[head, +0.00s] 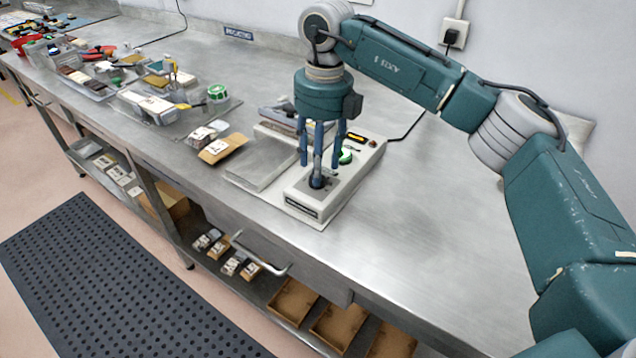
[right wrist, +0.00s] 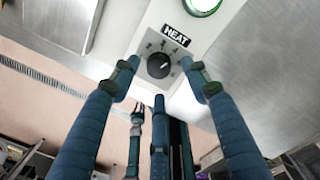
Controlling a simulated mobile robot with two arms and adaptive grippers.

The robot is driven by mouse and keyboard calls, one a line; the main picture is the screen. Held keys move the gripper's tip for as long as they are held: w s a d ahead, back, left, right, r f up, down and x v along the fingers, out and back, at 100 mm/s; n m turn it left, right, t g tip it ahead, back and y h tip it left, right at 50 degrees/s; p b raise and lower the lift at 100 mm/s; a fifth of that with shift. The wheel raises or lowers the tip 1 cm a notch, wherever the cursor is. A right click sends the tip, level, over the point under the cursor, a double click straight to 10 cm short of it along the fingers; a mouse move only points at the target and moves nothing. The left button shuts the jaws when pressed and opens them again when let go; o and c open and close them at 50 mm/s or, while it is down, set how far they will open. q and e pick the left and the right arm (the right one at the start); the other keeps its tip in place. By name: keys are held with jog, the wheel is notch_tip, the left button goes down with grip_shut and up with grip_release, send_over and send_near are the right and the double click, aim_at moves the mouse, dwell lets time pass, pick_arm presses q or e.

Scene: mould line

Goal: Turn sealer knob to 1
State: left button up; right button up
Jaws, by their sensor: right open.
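The sealer (head: 305,200) is a pale, low machine on the steel bench, with a flat metal plate on its left side. Its dark round knob (right wrist: 158,66) sits on a grey dial plate below a black HEAT label (right wrist: 176,36) in the right wrist view. The dial's marks and the knob's pointer are too small to read surely. My right gripper (head: 320,158) points down over the knob end of the sealer, fingers open. In the right wrist view, its fingertips (right wrist: 160,76) are spread around the knob, with no clear contact. My left gripper is not in the head view.
A green button (head: 345,157) is on the sealer close behind the fingers. A cardboard piece (head: 222,148) and a green tape roll (head: 217,92) lie to the left, with trays and tools beyond. The bench (head: 420,220) right of the sealer is clear.

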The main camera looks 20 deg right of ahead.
notch_tip(320, 180, down, 3)
jog(key=shift+a+b, duration=0.1)
jog(key=shift+b, duration=0.5)
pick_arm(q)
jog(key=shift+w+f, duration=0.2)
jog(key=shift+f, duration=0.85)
pick_arm(e)
jog(key=shift+c, duration=0.8)
jog(key=c, duration=1)
